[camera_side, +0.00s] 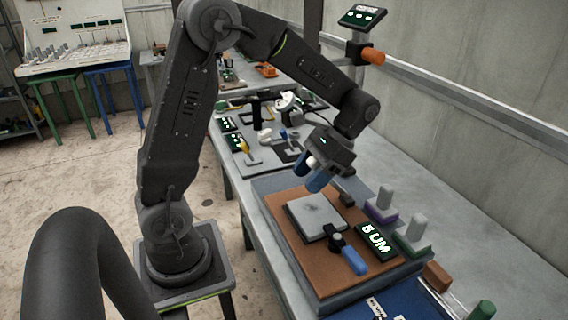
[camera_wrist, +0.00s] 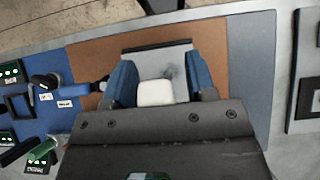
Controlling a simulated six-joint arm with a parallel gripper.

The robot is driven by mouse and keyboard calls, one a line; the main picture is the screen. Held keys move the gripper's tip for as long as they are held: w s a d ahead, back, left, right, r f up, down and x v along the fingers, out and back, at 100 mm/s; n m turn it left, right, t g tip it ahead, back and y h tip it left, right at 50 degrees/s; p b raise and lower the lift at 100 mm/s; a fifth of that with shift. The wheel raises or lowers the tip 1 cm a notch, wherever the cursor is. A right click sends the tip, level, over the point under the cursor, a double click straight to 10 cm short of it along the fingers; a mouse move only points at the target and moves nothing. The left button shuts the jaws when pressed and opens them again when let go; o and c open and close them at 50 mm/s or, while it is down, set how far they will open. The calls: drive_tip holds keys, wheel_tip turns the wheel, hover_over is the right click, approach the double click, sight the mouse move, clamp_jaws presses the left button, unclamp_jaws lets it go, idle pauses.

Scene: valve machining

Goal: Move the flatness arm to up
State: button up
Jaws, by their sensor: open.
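The flatness arm appears to be the lever with a black pivot and a blue handle (camera_side: 353,260). It lies low at the near edge of the brown board (camera_side: 283,232), its handle pointing away from the grey plate (camera_side: 315,216). In the wrist view the blue handle (camera_wrist: 82,88) lies left of my gripper (camera_wrist: 160,82). My gripper (camera_side: 317,175) is open above the far side of the board, apart from the lever, fingers pointing down. A white block (camera_wrist: 155,93) shows between the blue fingers; I cannot tell whether it is part of the gripper.
A lit display (camera_side: 375,241) reading like "8 UM" stands right of the lever. A blue mat (camera_side: 410,298) lies nearer the camera. A small dark block (camera_side: 347,199) sits behind the plate.

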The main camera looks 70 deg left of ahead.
drive_tip(key=s+f+t, duration=0.2)
drive_tip(key=t, duration=0.1)
drive_tip(key=shift+f, duration=0.4)
drive_tip(key=v, duration=1.3)
drive_tip(key=shift+r, duration=0.1)
drive_tip(key=shift+s+d+r+t, duration=0.15)
drive_tip(key=shift+s+r+t, duration=0.05)
drive_tip(key=shift+s+t, duration=0.15)
drive_tip(key=shift+s+d+r+t, duration=0.2)
drive_tip(key=shift+s+t, duration=0.05)
drive_tip(key=shift+s, duration=0.1)
drive_tip(key=s+d+f+t, duration=0.1)
drive_tip(key=s+d+t, duration=0.3)
drive_tip(key=s+t, duration=0.5)
drive_tip(key=shift+s+d+f, duration=0.35)
drive_tip(key=shift+s+f, duration=0.05)
drive_tip(key=shift+s, duration=0.45)
drive_tip(key=shift+a, duration=0.1)
drive_tip(key=shift+c, duration=0.2)
